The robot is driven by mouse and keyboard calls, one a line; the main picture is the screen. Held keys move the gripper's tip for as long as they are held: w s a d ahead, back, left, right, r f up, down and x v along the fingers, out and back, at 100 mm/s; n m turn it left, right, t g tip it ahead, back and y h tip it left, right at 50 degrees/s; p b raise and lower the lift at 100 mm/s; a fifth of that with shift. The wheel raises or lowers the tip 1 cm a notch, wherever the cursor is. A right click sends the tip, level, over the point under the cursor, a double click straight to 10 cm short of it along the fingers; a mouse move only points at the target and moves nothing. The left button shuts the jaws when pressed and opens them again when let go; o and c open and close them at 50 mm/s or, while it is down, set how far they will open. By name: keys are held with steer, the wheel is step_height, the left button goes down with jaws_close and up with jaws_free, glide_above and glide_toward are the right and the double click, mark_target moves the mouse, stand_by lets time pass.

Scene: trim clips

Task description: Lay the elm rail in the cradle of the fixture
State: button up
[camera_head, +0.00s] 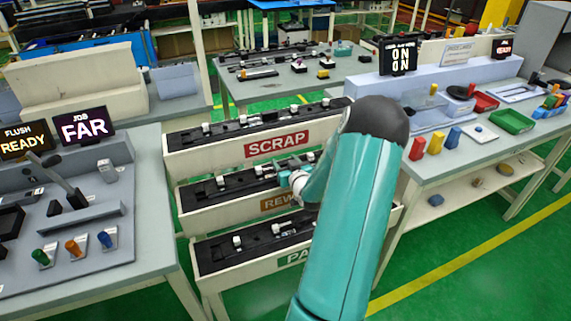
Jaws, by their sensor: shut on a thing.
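My gripper (284,178) is at the middle rack, just above its black top, at the end of my teal arm. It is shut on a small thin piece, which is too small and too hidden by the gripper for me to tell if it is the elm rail. A grey fixture (92,212) with a dark upright lever stands on the left table; I cannot make out its cradle clearly. Signs reading "READY" (25,142) and "JOB FAR" (84,124) stand behind it.
The racks marked SCRAP (277,145), REWORK (274,203) and a partly hidden third (293,257) hold small parts. Green, orange and blue knobs line the left table's front. The right table (462,165) carries red and green trays. Green floor lies open at lower right.

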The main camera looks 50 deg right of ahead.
steer(key=shift+f, duration=0.35)
steer(key=o, duration=1.2)
